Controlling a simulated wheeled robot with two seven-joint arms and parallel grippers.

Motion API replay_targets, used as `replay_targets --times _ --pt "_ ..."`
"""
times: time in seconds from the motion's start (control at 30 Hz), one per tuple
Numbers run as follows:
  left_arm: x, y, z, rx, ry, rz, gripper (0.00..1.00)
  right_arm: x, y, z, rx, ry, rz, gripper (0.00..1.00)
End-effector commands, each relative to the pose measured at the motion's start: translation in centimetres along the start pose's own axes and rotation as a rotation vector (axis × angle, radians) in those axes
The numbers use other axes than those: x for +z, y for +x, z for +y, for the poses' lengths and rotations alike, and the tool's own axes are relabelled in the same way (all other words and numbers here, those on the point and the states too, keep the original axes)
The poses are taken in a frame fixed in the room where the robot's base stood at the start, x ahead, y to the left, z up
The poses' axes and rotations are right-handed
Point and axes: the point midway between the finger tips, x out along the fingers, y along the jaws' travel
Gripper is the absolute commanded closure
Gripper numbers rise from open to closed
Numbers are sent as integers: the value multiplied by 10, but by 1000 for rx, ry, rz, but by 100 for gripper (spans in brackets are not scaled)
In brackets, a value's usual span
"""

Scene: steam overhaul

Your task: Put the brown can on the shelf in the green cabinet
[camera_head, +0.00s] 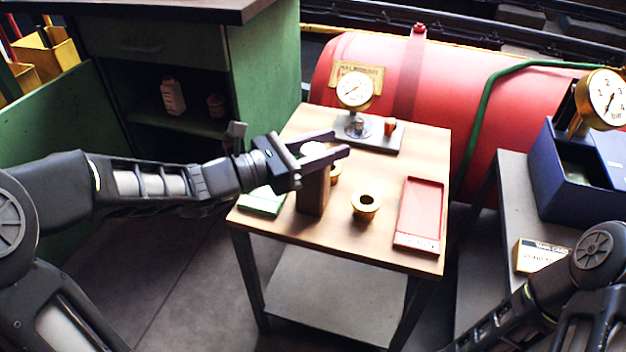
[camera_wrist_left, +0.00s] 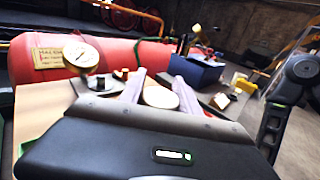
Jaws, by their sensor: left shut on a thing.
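The brown can (camera_head: 313,192) stands upright on the wooden table (camera_head: 415,262), near its left side. My left gripper (camera_head: 327,146) comes in from the left and is shut on the can near its top. In the left wrist view the can's pale round lid (camera_wrist_left: 161,98) shows between the two fingers (camera_wrist_left: 154,90). The green cabinet (camera_head: 262,80) is at the upper left, open at the front, with a dark shelf (camera_head: 205,124) inside. My right arm shows at the lower right, but its gripper is out of the frame.
The table also has a brass bushing (camera_head: 366,206), a red tray (camera_head: 420,213), a green item (camera_head: 262,203) and a gauge (camera_head: 355,90) on a plate. A red boiler (camera_head: 440,80) stands behind.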

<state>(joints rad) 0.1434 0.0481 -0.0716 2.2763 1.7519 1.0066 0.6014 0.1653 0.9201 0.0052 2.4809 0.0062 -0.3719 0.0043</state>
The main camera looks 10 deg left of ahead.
Motion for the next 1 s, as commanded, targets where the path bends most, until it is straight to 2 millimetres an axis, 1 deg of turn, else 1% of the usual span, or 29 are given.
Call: replay_targets --times 0.67,0.77,0.83,1.0 --pt "3 0 0 0 1 -2 100 0 -1 0 0 0 0 64" --pt "10 0 0 0 2 -3 100 0 -5 -2 0 0 -2 64" --pt "19 0 0 -1 4 -4 100 1 -9 -3 0 0 -3 64" --pt "50 0 0 -1 5 -4 100 3 -24 -9 -2 -3 -11 64"
